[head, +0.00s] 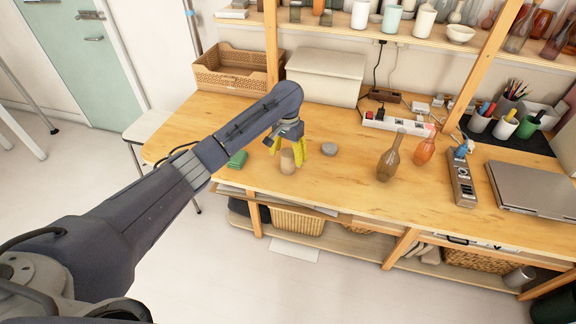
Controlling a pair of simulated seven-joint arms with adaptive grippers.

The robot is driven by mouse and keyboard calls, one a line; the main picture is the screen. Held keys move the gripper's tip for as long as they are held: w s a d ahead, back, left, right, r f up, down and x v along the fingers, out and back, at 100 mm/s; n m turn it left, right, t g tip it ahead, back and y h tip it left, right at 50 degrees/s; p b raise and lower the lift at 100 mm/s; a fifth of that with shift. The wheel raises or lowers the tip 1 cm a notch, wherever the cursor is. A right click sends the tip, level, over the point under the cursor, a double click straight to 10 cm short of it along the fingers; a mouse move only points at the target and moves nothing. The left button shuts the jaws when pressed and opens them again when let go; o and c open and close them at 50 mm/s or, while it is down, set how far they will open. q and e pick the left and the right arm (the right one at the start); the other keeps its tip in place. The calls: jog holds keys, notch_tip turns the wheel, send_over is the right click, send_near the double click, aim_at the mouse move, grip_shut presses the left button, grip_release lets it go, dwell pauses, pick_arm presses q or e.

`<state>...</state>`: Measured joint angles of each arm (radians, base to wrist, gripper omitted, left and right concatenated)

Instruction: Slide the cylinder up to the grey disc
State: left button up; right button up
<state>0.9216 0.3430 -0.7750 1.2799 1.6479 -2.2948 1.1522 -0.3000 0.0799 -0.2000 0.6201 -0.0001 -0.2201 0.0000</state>
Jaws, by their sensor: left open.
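A tan cylinder (287,161) stands upright on the wooden table, near its front edge. A small grey disc (329,149) lies flat on the table to the right of the cylinder, with a gap between them. My left gripper (288,152) has yellow fingers and is open, pointing down. One finger shows to the left of the cylinder and the other to its right, close to the cylinder; I cannot tell whether either touches it. My right gripper does not show.
A green block (237,159) lies left of the gripper, near the table's front edge. A brown glass vase (389,158) and an orange bottle (425,149) stand to the right of the disc.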

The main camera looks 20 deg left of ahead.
aim_at(288, 165)
pick_arm(q)
jog(key=shift+f, duration=2.8)
jog(key=shift+c, duration=0.5)
grip_shut()
